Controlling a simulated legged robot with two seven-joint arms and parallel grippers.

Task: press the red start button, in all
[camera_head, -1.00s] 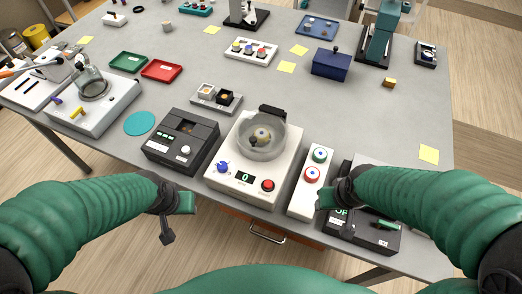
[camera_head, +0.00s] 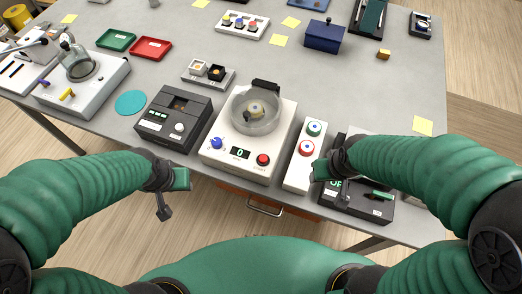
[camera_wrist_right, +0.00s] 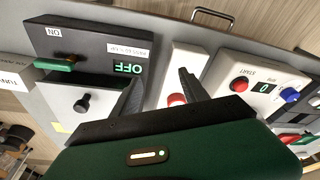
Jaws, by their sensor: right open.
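The red start button (camera_head: 263,159) sits at the front right of a white machine (camera_head: 222,165) with a round clear bowl, a blue knob and a green "0" display. In the right wrist view the red button (camera_wrist_right: 240,84) is beside the word START, right of my fingers. My right gripper (camera_head: 322,168) is open, at the front of a narrow white panel, right of the machine and apart from the button. In the wrist view its fingers (camera_wrist_right: 160,82) straddle part of that panel. My left gripper (camera_head: 172,192) hangs in front of the table edge, left of the machine; its opening is unclear.
The narrow white panel (camera_head: 294,177) carries a green and another red button (camera_head: 306,148). A black switch box (camera_head: 372,208) marked OFF lies right, partly under my right arm. A black device (camera_head: 173,117) stands left of the machine. A drawer handle (camera_head: 265,208) is below the table edge.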

